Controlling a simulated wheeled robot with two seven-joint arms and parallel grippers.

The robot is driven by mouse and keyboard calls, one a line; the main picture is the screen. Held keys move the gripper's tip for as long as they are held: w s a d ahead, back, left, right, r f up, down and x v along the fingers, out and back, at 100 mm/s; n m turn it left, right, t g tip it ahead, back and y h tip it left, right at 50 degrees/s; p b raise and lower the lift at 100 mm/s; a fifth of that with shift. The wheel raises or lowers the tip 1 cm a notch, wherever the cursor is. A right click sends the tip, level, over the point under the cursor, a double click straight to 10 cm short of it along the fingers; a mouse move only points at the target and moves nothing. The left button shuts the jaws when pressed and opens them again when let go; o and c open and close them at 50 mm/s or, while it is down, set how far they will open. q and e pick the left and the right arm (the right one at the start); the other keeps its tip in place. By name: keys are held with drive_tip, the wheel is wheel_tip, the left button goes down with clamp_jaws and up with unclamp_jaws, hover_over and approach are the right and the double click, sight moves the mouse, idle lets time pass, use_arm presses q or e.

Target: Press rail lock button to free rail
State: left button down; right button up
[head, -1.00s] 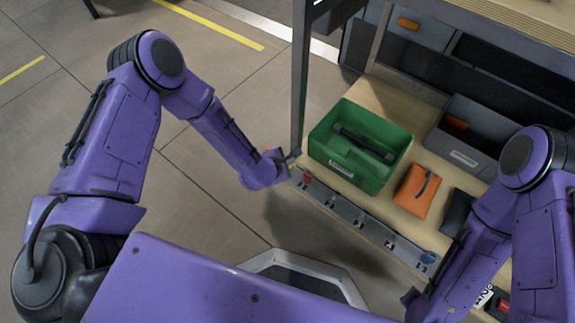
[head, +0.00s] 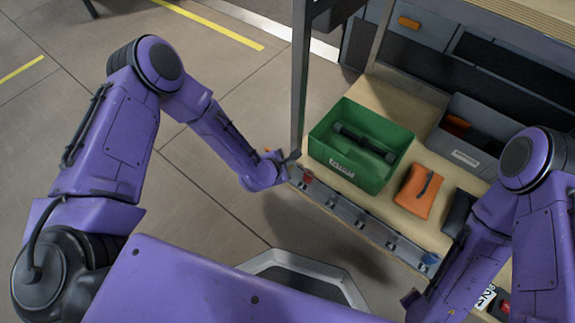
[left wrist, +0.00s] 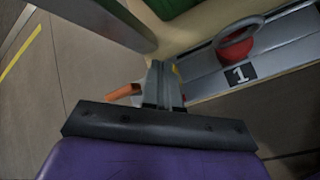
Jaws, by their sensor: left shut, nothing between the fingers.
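The grey rail (head: 345,212) runs along the front edge of the wooden shelf. My left gripper (head: 292,158) is shut and empty at the rail's left end, beside the upright post. In the left wrist view its fingers (left wrist: 162,82) are close to the rail end. An orange part (left wrist: 124,92) shows just left of them. I cannot make out the lock button. My right gripper (head: 409,300) is low right; its jaws are unclear.
A green crate (head: 325,155) with a dark handled item stands behind the rail. An orange pouch (head: 419,190) and a grey bin (head: 445,142) are to its right. The metal post (head: 299,80) rises close beside my left gripper. The floor left is clear.

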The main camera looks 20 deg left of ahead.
use_arm(q)
drive_tip(key=shift+f+b, duration=0.45)
drive_tip(key=shift+f, duration=0.1)
drive_tip(key=shift+r, duration=0.15)
drive_tip(key=shift+r+p, duration=0.9)
drive_tip(key=shift+p, duration=0.05)
wheel_tip(320, 180, up, 6)
drive_tip(key=p, duration=0.5)
